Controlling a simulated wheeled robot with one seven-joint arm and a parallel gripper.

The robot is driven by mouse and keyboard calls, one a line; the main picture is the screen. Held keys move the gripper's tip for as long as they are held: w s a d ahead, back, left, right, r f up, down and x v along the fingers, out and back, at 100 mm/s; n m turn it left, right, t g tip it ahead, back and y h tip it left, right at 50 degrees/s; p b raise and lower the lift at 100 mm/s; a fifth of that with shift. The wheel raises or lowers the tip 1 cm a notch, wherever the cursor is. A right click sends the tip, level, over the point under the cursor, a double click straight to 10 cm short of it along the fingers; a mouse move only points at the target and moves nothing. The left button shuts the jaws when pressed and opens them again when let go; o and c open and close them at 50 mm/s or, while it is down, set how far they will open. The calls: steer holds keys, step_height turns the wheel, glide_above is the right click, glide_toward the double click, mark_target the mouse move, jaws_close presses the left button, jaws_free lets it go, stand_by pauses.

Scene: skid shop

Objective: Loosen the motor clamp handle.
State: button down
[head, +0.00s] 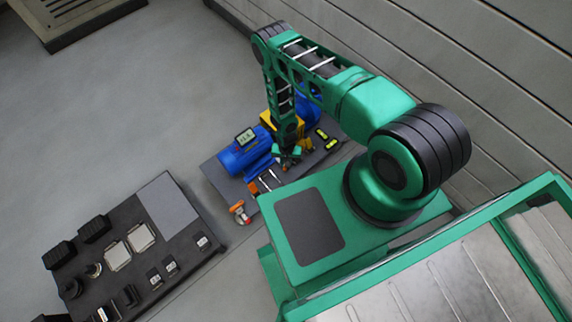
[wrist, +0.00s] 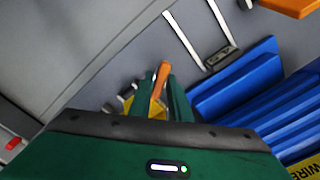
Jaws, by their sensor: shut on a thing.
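My gripper (wrist: 163,92) is low over the dark skid plate (wrist: 105,92), its two green fingers closed around an orange handle (wrist: 160,75) in the wrist view. The handle's upper end sticks out between the fingertips; its lower part and pivot are hidden. A blue ribbed motor (wrist: 285,105) lies just right of the fingers. In the head view my gripper (head: 287,155) is beside the blue motor (head: 243,158), at its right end. The handle in my grip cannot be made out there.
A small yellow part (wrist: 127,102) is left of the fingers. Another orange piece (wrist: 290,6) shows at the upper right. In the head view, a dark board (head: 185,213) with several small parts lies at lower left. Open grey floor lies left; a slatted wall (head: 440,60) stands behind.

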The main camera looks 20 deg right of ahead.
steer(key=shift+s, duration=0.4)
steer(key=shift+n, duration=1.4)
steer(key=n, duration=0.2)
steer(key=shift+n, duration=0.3)
